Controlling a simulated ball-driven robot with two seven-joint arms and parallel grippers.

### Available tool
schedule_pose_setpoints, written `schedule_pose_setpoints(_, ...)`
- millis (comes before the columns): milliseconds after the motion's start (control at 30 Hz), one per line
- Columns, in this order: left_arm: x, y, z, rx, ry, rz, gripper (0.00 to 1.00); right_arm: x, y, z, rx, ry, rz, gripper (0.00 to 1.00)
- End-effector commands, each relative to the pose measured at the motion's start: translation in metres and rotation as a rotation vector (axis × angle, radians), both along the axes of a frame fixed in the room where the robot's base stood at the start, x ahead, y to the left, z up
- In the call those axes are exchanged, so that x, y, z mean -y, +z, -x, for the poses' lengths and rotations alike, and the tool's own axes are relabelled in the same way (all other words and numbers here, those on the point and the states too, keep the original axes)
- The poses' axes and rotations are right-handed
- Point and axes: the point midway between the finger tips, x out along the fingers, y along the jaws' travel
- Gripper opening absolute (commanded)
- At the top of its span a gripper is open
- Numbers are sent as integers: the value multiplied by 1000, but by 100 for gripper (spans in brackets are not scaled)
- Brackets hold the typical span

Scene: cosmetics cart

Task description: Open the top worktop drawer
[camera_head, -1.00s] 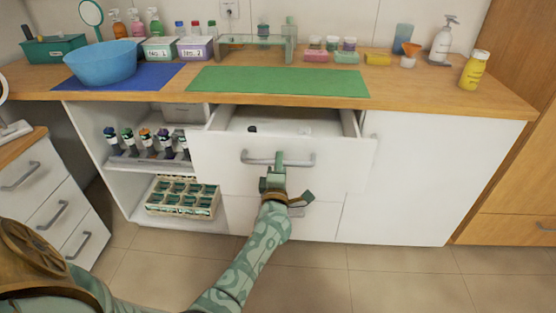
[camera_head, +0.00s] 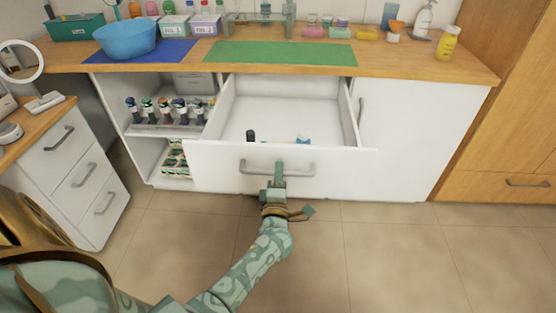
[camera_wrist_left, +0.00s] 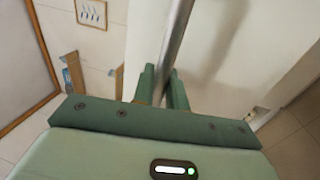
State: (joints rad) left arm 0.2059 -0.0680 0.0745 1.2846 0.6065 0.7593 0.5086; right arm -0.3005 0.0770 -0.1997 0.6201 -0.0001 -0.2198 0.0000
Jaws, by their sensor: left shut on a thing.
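The top worktop drawer (camera_head: 232,158) is white and pulled well out from under the wooden worktop. Its inside shows in the head view, with a dark small item (camera_head: 250,134) and a blue-and-white item (camera_head: 303,138) just behind the front panel. In the left wrist view the handle (camera_wrist_left: 180,35) runs between the two green fingers (camera_wrist_left: 163,88). My right gripper is not in view.
The worktop (camera_head: 385,66) carries a blue bowl (camera_head: 125,40), a green mat (camera_head: 280,53) and several bottles. A white drawer unit (camera_head: 72,175) stands at the left. Open shelves (camera_head: 165,131) hold bottles left of the drawer. The floor in front is clear.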

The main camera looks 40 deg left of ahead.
Motion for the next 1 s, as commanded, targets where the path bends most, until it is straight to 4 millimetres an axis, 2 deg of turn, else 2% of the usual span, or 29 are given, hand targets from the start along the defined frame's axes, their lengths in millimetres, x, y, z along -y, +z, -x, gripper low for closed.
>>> schedule_pose_setpoints(100, 7, 2, 12, -2, -1, 1, 0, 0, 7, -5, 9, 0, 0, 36)
schedule_pose_setpoints(300, 14, 0, 21, -1, -1, 0, 0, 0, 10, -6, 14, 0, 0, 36)
schedule_pose_setpoints(733, 15, -1, 23, -2, -1, 0, 0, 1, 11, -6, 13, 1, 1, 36)
schedule_pose_setpoints(767, 15, -1, 23, -2, -1, 1, 23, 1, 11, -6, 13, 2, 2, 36)
schedule_pose_setpoints(800, 15, -1, 23, -2, -1, 1, 32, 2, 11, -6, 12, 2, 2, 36)
schedule_pose_setpoints(1000, 15, 0, 23, 0, 0, 0, 32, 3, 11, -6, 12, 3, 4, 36)
